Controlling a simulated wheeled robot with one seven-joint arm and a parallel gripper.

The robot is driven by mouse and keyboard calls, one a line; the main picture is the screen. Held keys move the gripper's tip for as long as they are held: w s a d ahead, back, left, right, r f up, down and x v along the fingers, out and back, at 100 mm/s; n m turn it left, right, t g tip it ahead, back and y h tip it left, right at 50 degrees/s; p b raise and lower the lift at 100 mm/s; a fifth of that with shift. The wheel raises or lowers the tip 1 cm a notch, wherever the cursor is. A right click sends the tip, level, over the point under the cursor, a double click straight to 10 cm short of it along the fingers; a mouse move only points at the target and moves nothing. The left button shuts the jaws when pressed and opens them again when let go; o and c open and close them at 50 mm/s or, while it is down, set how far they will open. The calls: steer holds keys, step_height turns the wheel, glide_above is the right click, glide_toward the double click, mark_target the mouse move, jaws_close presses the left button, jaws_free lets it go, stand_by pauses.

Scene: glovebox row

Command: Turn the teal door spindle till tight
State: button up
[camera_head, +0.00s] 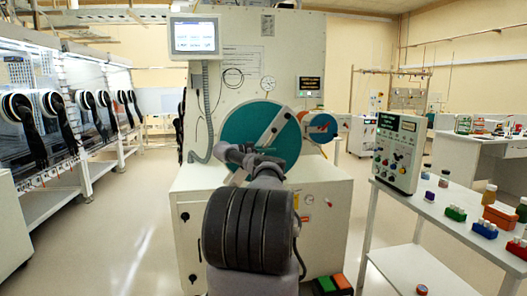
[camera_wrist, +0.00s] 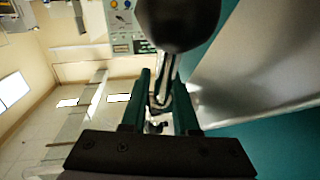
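The teal round door (camera_head: 262,133) is on the front of the white cabinet, with a pale bar (camera_head: 268,128) slanting across it. My arm reaches up to its lower middle and hides the hub; my gripper (camera_head: 262,168) is hard to make out there. In the wrist view, the two dark green fingers of my gripper (camera_wrist: 160,85) stand apart. A metal rod (camera_wrist: 167,72) with a large black ball knob (camera_wrist: 178,20) runs down between or just beyond them. Whether the fingers touch the rod is unclear. Teal surface also shows at the right of the wrist view (camera_wrist: 275,145).
A smaller round orange and teal part (camera_head: 320,127) sits right of the door. A screen (camera_head: 195,36) is mounted above left. A side table at right carries a control box (camera_head: 397,150) and small bottles and racks. Glovebox ports (camera_head: 18,107) line the left; floor between is clear.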

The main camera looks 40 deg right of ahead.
steer(key=v, duration=1)
steer(key=shift+w+a, duration=0.1)
steer(key=shift+a, duration=0.05)
stand_by(0.3)
